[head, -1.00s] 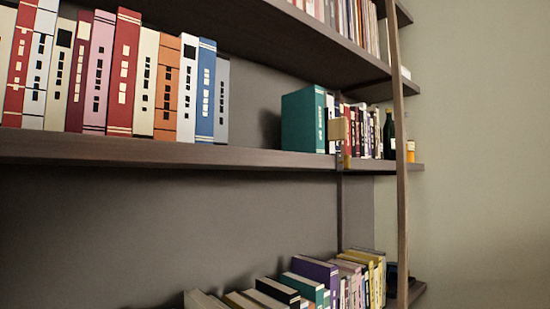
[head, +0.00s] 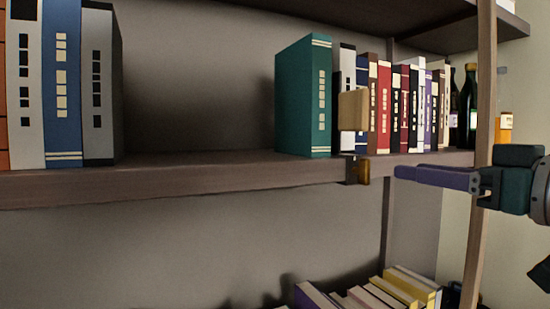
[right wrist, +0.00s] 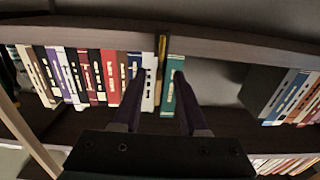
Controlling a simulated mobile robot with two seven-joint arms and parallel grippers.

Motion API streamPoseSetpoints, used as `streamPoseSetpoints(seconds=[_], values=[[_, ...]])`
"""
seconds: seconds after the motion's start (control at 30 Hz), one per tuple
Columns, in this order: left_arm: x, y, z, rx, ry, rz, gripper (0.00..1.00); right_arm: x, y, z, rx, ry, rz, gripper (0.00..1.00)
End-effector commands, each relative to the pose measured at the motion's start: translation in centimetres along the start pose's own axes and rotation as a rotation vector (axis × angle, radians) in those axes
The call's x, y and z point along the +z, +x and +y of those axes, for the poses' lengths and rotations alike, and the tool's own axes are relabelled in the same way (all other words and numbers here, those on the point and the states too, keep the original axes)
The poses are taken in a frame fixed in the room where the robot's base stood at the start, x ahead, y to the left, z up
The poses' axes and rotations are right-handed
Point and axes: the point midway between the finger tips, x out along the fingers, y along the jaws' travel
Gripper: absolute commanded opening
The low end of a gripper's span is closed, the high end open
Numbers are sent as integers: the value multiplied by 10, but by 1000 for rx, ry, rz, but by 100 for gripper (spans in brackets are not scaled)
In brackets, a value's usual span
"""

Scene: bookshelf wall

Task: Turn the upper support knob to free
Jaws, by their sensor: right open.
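A small amber-brown knob (head: 362,170) sits on a dark bracket at the front edge of the middle shelf (head: 230,176). A pale wooden block (head: 353,110) stands out just above it, in front of the books. In the right wrist view, which looks upside down, a yellow-gold piece (right wrist: 162,46) shows at the shelf edge, ahead of the fingers. My right gripper (head: 399,173) comes in from the right at about the knob's height, apart from it in the picture. Its purple fingers (right wrist: 158,76) are spread and empty. I cannot tell the knob's setting. My left gripper is out of view.
A green book (head: 304,95) and a row of books (head: 405,108) stand behind the block. Dark bottles (head: 468,105) stand farther right. A slanted wooden upright (head: 483,120) is near my right gripper. More books (head: 400,288) lie on the shelf below.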

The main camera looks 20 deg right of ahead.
Motion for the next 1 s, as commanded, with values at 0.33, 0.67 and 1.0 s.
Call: streamPoseSetpoints(seconds=[0.33, 0.67, 1.0], values=[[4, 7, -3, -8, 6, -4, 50, -1, 44, 1, 2, -5, 4, 42], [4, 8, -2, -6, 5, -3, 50, 1, 82, 1, 3, -1, -1, 42], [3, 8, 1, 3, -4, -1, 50, 1, 93, 0, 2, -3, -3, 42]])
